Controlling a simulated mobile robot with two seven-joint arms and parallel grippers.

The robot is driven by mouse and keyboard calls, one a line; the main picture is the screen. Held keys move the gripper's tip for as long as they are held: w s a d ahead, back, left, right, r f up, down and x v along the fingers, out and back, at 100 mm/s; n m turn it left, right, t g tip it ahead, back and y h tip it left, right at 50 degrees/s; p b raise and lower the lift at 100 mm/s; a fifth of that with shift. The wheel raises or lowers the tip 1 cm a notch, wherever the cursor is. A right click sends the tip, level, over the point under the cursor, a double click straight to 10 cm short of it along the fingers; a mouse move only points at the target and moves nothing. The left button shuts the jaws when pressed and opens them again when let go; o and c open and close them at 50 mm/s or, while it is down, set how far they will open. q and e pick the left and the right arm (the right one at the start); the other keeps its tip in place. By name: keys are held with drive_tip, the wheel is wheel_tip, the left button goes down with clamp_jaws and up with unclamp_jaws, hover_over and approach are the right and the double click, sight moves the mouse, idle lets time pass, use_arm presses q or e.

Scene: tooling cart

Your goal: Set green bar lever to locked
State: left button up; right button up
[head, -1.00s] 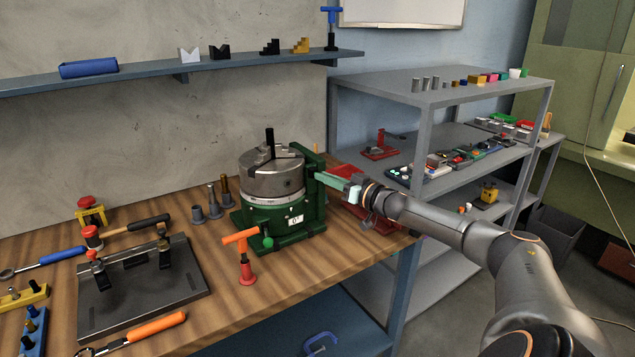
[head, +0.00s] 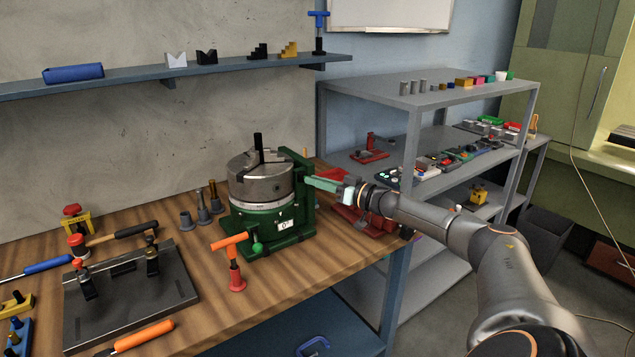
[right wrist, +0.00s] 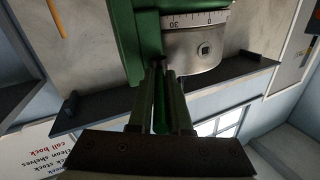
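The green rotary table (head: 283,233) with a grey chuck (head: 260,178) on top stands near the right end of the wooden bench. My right gripper (head: 325,184) reaches in from the right and points at the upright green block on its right side. In the right wrist view, a narrow green bar (right wrist: 160,112) lies lengthwise between the two fingers of my right gripper (right wrist: 161,75). The fingers lie close along both sides of it; I cannot tell whether they grip it. The graduated ring is just beyond the tips. My left gripper is out of view.
An orange-handled red tool (head: 236,262) stands in front of the rotary table. Grey pins (head: 202,207) stand to its left. A dark fixture plate (head: 130,298) lies on the left. A grey shelf (head: 440,90) stands behind my arm.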

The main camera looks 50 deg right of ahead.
drive_tip(key=o, duration=0.4)
drive_tip(key=shift+d, duration=0.1)
drive_tip(key=shift+s+f, duration=0.1)
drive_tip(key=shift+s+d, duration=0.1)
drive_tip(key=shift+s, duration=0.5)
drive_tip(key=shift+s+d+b, duration=0.15)
drive_tip(key=shift+s+b, duration=0.25)
drive_tip(key=shift+s, duration=1.35)
drive_tip(key=s+p, duration=0.1)
drive_tip(key=s, duration=0.1)
drive_tip(key=s+p, duration=0.1)
drive_tip(key=s, duration=0.2)
drive_tip(key=s+d+p, duration=0.1)
drive_tip(key=s, duration=0.1)
drive_tip(key=shift+s, duration=0.3)
